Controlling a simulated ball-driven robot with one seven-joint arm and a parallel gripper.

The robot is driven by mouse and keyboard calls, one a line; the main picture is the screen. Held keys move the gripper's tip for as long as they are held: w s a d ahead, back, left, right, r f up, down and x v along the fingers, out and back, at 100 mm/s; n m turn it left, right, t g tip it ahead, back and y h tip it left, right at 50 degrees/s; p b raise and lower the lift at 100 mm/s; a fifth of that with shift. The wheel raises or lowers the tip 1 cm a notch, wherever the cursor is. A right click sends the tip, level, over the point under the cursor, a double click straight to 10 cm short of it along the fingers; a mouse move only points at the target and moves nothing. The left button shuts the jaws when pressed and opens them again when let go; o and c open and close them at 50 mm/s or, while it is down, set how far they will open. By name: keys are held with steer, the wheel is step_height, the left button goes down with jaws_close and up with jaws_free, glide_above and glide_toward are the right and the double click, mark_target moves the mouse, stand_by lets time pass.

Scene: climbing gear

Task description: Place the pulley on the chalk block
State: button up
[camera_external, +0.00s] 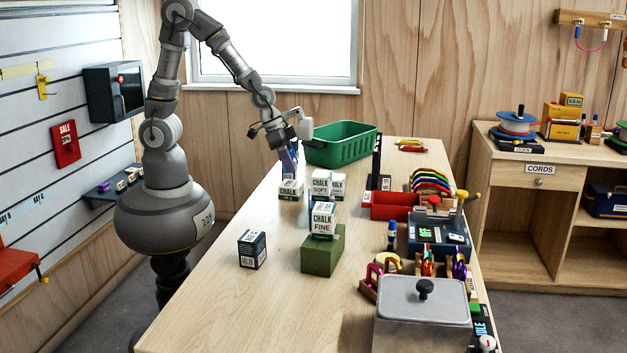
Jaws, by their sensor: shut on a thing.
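My gripper (289,150) points down over the far left part of the table. It is shut on a small blue thing (290,163), which seems to be the pulley; its shape is partly hidden by the fingers. A low white and green block marked CHALK (290,191) lies right below it. I cannot tell whether the blue thing touches that block. Other chalk boxes stand to the right: one marked SOFT (321,187), one partly hidden behind it (339,186), and one marked FINE (323,219) on a green block (321,252).
A green basket (342,155) stands just behind and right of my gripper. A dark box (252,250) stands at the front left. A red tray (396,207), a grey lidded container (423,300) and small gear crowd the right edge.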

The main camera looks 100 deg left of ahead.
steer(key=shift+s+b+x, duration=0.2)
steer(key=shift+b+x, duration=0.3)
steer(key=shift+x, duration=0.4)
steer(key=shift+s+b+x, duration=0.2)
steer(key=shift+b+x, duration=0.25)
steer(key=shift+x, duration=0.4)
steer(key=shift+f, duration=0.2)
steer(key=shift+f+b, duration=0.25)
steer(key=shift+b, duration=0.05)
steer(key=o, duration=1.1)
steer(key=shift+r, duration=0.1)
steer(key=shift+r, duration=0.1)
